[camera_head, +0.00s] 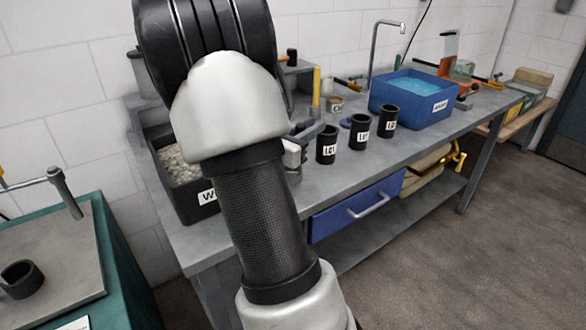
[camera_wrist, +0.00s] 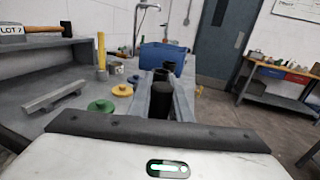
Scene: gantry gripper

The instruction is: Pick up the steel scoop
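I cannot pick out the steel scoop for certain in either view. A low grey bar-shaped piece (camera_wrist: 54,97) lies on the bench at the left of the wrist view, but I cannot tell what it is. My gripper (camera_wrist: 163,82) points along the bench, its two grey fingers apart. Black cups show between and beyond the fingers, and nothing looks gripped. In the head view my arm hides most of the gripper (camera_head: 296,150) and part of the bench. A dark bin (camera_head: 198,212) of pale granules stands at the bench's near left end, partly behind my arm.
Three labelled black cups (camera_head: 359,133) stand in a row on the grey bench (camera_head: 345,172). A blue tub (camera_head: 412,99) and a tall tap (camera_head: 375,48) are behind them. A yellow upright cylinder (camera_wrist: 102,52) and green and yellow discs (camera_wrist: 101,107) are near the grey bar.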

